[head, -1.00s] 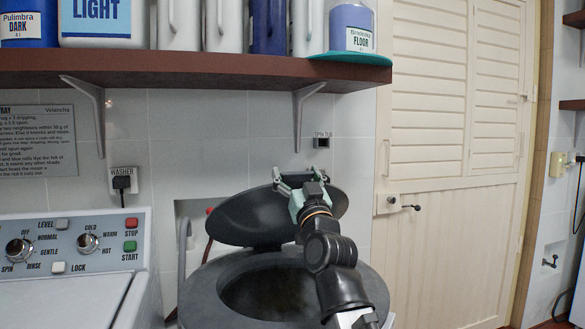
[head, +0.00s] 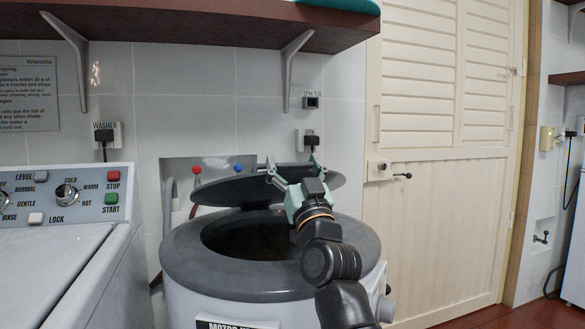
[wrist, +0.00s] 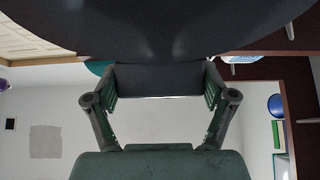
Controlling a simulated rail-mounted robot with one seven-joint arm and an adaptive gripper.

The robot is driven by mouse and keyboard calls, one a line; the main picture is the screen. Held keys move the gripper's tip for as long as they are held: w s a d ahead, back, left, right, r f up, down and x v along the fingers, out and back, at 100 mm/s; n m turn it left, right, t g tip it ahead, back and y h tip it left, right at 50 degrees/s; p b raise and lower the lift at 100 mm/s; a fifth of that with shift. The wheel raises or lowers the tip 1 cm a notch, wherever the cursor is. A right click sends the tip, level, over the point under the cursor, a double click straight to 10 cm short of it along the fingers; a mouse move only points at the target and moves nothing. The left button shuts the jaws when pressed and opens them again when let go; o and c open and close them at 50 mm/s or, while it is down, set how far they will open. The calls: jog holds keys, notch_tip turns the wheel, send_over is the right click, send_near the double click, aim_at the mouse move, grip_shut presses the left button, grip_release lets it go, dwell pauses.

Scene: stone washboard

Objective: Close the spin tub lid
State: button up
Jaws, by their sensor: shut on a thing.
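The spin tub (head: 190,262) stands right of the washer, with a grey rim and a dark round opening (head: 250,238) in its top. Its dark round lid (head: 235,190) is raised and tilted over the back of the opening, partly hidden by my gripper. My gripper (head: 294,165) is at the lid's upper right edge, fingers on either side of the part it holds. In the wrist view, my gripper (wrist: 157,95) is shut on a dark block-like part (wrist: 157,78) of the lid, whose dark disc (wrist: 160,25) fills the top of that view.
The washer (head: 60,260) with its control panel stands close on the left. A shelf (head: 180,25) on brackets (head: 295,65) hangs above. Red and blue taps (head: 238,168) are in the wall recess behind the tub. A cream door (head: 445,230) and open floor lie right.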

jog(key=shift+s+d+f+b, duration=0.1)
jog(key=shift+s+f+b, duration=0.25)
jog(key=shift+f, duration=0.4)
jog(key=shift+s+d+f+b, duration=0.1)
jog(key=shift+s+f+b, duration=0.2)
jog(key=shift+f, duration=0.4)
jog(key=shift+w, duration=0.1)
jog(key=o, duration=1.5)
jog(key=shift+o, duration=0.2)
jog(key=shift+r, duration=0.15)
